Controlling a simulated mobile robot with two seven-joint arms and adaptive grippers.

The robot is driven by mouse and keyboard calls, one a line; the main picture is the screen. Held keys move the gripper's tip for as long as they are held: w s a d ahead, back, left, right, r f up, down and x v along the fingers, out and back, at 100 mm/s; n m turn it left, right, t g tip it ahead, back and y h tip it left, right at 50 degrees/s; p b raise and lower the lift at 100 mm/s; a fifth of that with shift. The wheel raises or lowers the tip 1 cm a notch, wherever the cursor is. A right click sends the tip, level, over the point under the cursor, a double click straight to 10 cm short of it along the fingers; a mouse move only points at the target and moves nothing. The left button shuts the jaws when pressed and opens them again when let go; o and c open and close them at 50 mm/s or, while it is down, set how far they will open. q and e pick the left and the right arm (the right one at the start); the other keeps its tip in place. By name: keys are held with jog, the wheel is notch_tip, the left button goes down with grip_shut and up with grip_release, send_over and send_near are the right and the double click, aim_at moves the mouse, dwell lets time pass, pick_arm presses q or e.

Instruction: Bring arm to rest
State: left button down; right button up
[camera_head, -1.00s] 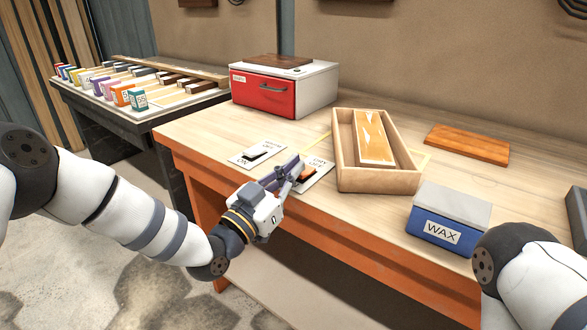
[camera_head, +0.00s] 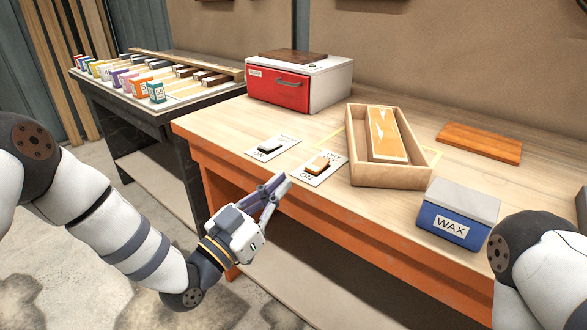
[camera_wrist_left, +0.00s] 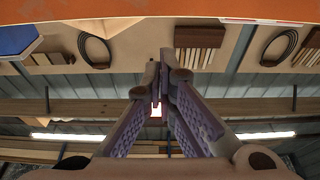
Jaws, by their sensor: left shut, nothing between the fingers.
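My left gripper (camera_head: 276,184) is shut and empty in the head view. It is in front of the workbench's orange front edge, below the two switch plates and apart from them. In the left wrist view the closed fingers (camera_wrist_left: 162,70) show in the middle, with nothing between them. My left arm (camera_head: 120,235) comes in from the left. Part of my right arm (camera_head: 540,260) shows at the lower right; its gripper is out of view.
The workbench (camera_head: 300,125) holds a switch with a dark rocker (camera_head: 271,147), a switch with an orange rocker (camera_head: 319,166), a red-fronted box (camera_head: 277,90), a wooden tray (camera_head: 360,172), a blue WAX box (camera_head: 452,225) and a brown board (camera_head: 480,141). A side table (camera_head: 130,105) holds coloured blocks.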

pick_arm(q)
jog(key=shift+s+a+f, duration=0.2)
jog(key=shift+s+a, duration=0.1)
jog(key=shift+s, duration=0.05)
jog(key=s+a+f+n+g+y+p, duration=0.15)
jog(key=s+f+g+y, duration=0.3)
jog(key=s+f, duration=0.6)
jog(key=s+a+f+n+g+y, duration=0.3)
jog(key=s+f+g, duration=0.4)
jog(key=f, duration=0.6)
jog(key=s+a+n+g+y, duration=0.1)
jog(key=s+a+g, duration=0.1)
jog(key=s, duration=0.7)
jog(key=s+a+f+n+g+y, duration=0.1)
jog(key=s+a, duration=0.4)
jog(key=s, duration=0.5)
jog(key=s+a+f+n+g+y, duration=0.1)
jog(key=s+a+g+y, duration=0.2)
jog(key=s, duration=0.6)
jog(key=shift+s+a+g, duration=0.25)
jog(key=shift+a+g, duration=0.5)
jog(key=shift+g, duration=0.3)
pick_arm(e)
jog(key=w+r+t, duration=0.1)
jog(key=w+r, duration=0.1)
jog(key=shift+w+r, duration=0.3)
